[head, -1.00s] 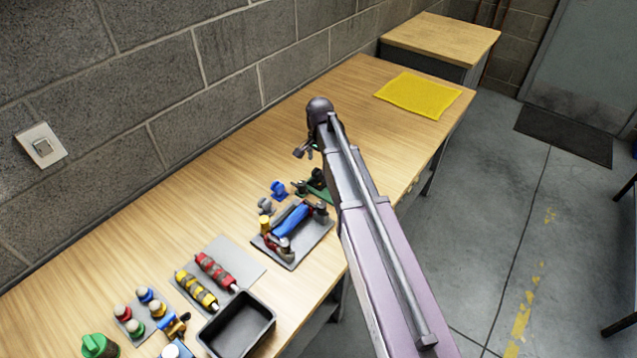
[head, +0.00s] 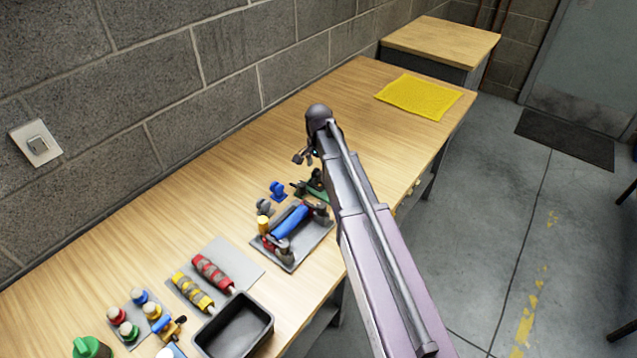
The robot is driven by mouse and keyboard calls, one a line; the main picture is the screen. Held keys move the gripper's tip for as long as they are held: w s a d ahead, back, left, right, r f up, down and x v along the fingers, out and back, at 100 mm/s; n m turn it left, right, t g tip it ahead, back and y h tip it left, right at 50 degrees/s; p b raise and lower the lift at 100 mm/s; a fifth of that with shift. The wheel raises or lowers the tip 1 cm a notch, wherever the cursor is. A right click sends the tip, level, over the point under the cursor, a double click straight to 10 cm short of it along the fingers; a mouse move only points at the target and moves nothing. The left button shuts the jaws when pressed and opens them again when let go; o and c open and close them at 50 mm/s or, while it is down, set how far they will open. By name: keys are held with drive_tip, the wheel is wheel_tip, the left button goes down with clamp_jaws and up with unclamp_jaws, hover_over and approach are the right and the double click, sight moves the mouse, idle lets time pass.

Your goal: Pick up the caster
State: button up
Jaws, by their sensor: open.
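A small blue piece (head: 278,190) and a grey piece (head: 264,206) stand on the wooden bench, left of a dark tray; they look like casters, but they are too small to be sure. A green piece (head: 316,188) with dark parts sits just right of the blue one, partly behind my arm. My gripper (head: 302,157) points down above the bench, beyond these pieces in the picture. It is small and partly hidden by my wrist. It is open, and nothing shows between its fingers.
A dark tray (head: 322,236) holds a blue-handled item. Red and yellow ribbed rolls lie on a grey mat (head: 245,264). An empty black bin (head: 262,326) sits near the front edge. A yellow pad (head: 392,97) lies at the far end. A block wall runs behind.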

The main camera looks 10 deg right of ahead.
sight(318, 170)
drive_tip(key=shift+f+b, duration=1.2)
drive_tip(key=shift+f, duration=0.3)
clamp_jaws()
